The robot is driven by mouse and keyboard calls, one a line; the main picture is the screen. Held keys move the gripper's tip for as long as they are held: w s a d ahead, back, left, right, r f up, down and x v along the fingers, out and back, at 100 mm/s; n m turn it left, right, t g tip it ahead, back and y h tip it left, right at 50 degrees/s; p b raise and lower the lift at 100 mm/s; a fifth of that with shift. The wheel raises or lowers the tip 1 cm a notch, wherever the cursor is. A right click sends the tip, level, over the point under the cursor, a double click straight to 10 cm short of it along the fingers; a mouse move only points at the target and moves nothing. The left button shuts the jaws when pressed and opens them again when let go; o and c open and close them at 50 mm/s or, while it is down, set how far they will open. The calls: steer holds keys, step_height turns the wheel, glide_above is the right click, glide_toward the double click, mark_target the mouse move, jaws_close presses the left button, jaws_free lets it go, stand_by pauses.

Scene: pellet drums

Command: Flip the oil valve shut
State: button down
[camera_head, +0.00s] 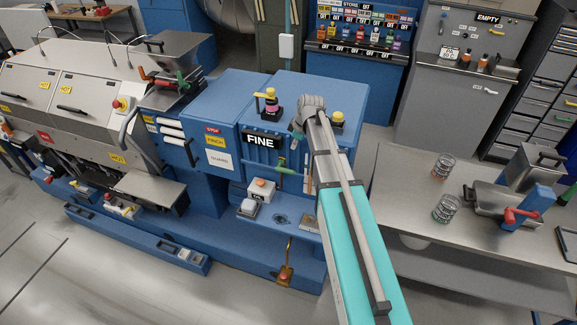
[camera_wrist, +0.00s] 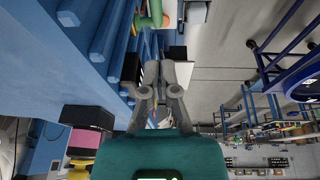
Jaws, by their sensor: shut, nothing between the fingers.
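A valve-like fitting with a green handle (camera_head: 286,172) sits on the front of the blue machine, below the FINE label. No readable label marks it as the oil valve. A green piece (camera_wrist: 152,18) beside a tan one shows at the top of the wrist view, just beyond my fingertips. My gripper (camera_wrist: 163,42) is shut and empty, pointing toward that green piece; I cannot tell whether it touches it. In the head view my arm largely hides the gripper. A yellow-handled fitting (camera_head: 268,102) with a pink band stands on top of the machine.
The blue machine (camera_head: 215,105) fills the left and middle. A yellow knob (camera_head: 337,116) is close beside my arm. A steel table (camera_head: 400,190) with wire baskets stands to the right. Blue machine faces lie close left in the wrist view.

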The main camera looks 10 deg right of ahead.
steer(key=b, duration=1)
glide_above(286, 170)
steer(key=s, duration=0.1)
step_height(286, 170, down, 10)
steer(key=shift+w+d+f+b, duration=0.15)
steer(key=shift+d+f+b, duration=0.1)
steer(key=shift+f+b, duration=0.65)
steer(key=shift+w+d+f+b, duration=0.1)
steer(key=shift+d+f+b, duration=0.1)
steer(key=shift+f+b, duration=0.65)
steer(key=shift+a, duration=0.2)
steer(key=shift+f, duration=0.1)
